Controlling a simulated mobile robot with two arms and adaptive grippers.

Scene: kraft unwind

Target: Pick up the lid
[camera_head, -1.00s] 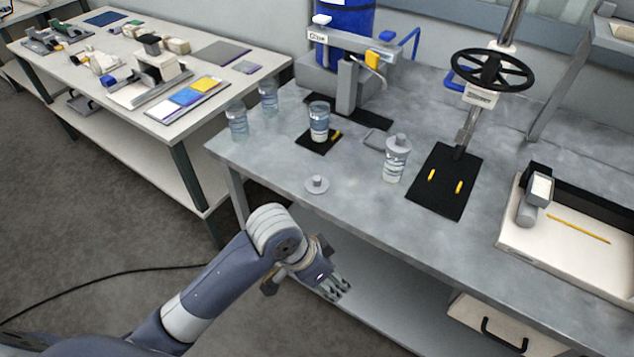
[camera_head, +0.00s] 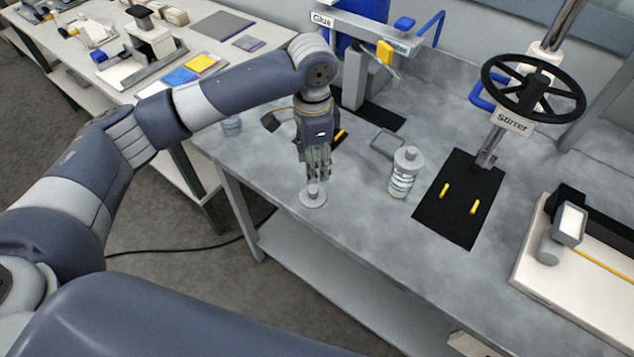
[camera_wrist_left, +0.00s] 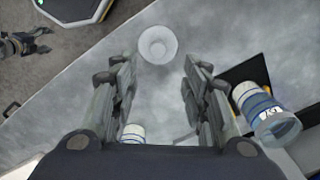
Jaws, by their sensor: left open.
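The lid (camera_head: 312,197) is a small grey disc with a raised knob, lying flat near the front edge of the grey bench. My left gripper (camera_head: 318,174) points down just above and behind the lid in the head view. It is open and empty. In the left wrist view the lid (camera_wrist_left: 157,45) lies ahead of the fingertips, about midway between the two fingers (camera_wrist_left: 152,72). It looks clear of both fingers.
A lidded jar (camera_head: 404,172) stands right of the lid. A jar with a blue band (camera_wrist_left: 265,112) is close to the right finger in the wrist view. A black mat (camera_head: 458,205) lies under the stirrer (camera_head: 515,122). Bench space around the lid is clear.

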